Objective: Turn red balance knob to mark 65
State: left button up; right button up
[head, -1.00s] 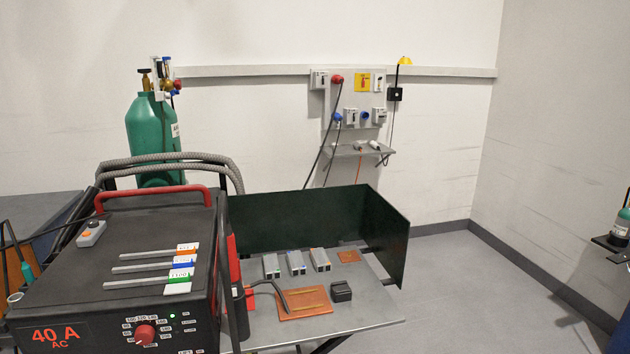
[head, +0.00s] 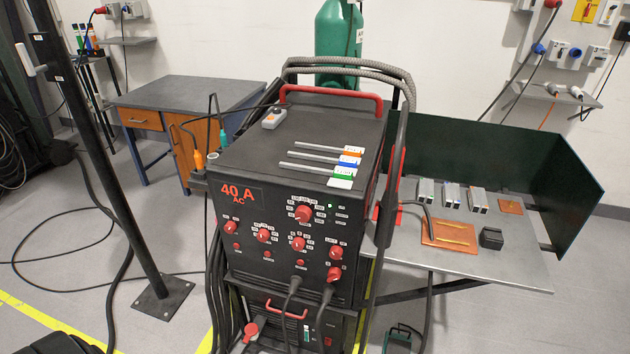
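A black welding machine (head: 300,270) stands in the middle of the head view, its front panel facing me. The panel carries several red knobs: a larger one at the top middle (head: 303,213), one at the left (head: 229,227), two in the middle row (head: 263,235) (head: 298,243), and two at the right (head: 335,252) (head: 334,274). White labels ring them, but the print is too small to read, so I cannot tell which is the balance knob or where it points. Red text on the panel reads 40 A AC. Neither of my grippers is in view.
A grey welding table (head: 490,262) with a dark green screen (head: 570,190) stands at the right. A black post (head: 110,170) on a floor plate rises at the left. Cables (head: 217,290) hang beside the machine. Floor shows at front left.

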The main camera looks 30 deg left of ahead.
aim_at(262, 235)
jog(key=u, duration=1.35)
